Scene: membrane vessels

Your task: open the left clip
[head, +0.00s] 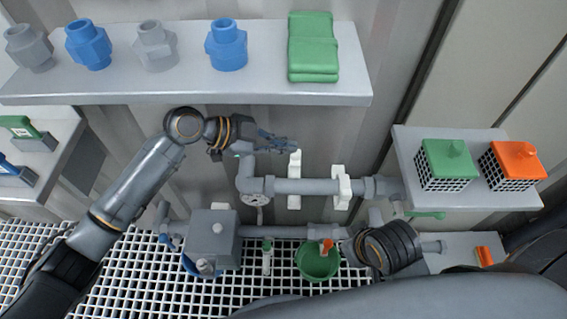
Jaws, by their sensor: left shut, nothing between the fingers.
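The left clip (294,190) is a white upright piece on the grey horizontal pipe (318,187). Its top part stands up above the pipe and its lower part reaches below it. A second white clip (342,188) sits further right on the same pipe. My left gripper (290,144) is shut and empty, pointing right, with its fingertips at the top of the left clip. I cannot tell whether they touch it. My right gripper is not visible; a dark ringed part of my right arm shows at the lower right.
A grey shelf (190,91) with blue and grey fittings and a green stack (312,48) is above. Right, a shelf holds a green-topped basket (446,165) and an orange-topped one (511,165). A grey box (211,238) and green bowl (318,268) are below.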

